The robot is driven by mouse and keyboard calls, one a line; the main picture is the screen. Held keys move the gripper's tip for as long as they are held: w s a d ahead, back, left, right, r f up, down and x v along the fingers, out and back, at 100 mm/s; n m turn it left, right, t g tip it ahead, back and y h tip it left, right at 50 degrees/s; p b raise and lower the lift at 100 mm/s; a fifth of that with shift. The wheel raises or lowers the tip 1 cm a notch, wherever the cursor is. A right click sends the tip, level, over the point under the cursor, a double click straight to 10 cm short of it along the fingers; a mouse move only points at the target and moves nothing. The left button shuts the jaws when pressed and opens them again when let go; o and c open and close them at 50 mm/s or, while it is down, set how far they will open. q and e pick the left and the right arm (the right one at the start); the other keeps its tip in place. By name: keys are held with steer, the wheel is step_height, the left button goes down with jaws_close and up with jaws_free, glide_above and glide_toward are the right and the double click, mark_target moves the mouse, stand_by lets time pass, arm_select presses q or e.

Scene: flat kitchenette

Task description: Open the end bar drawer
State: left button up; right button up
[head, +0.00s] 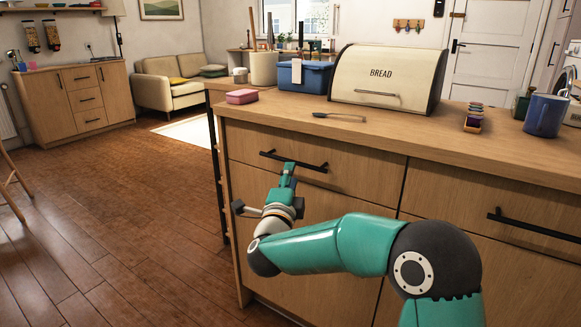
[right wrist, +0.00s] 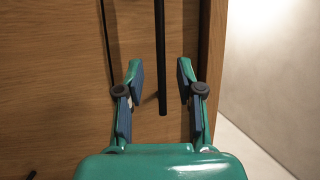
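The end bar drawer (head: 350,176) is the upper wooden front at the left end of the counter, and it looks shut. Its black bar handle (head: 312,166) runs along the upper part of the front. My right gripper (head: 288,168) is at the handle's left part. In the right wrist view the gripper's two fingers (right wrist: 160,75) are open, one on each side of the handle (right wrist: 160,40), with gaps showing on both sides. Whether the bar is deep between the pads is hard to tell. My left gripper is not in view.
Another handle (head: 530,226) is on the front at right. The floor (head: 110,210) to the left is clear.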

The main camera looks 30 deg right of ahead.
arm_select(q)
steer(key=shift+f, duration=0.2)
arm_select(e)
steer(key=x, duration=0.6)
jaws_close()
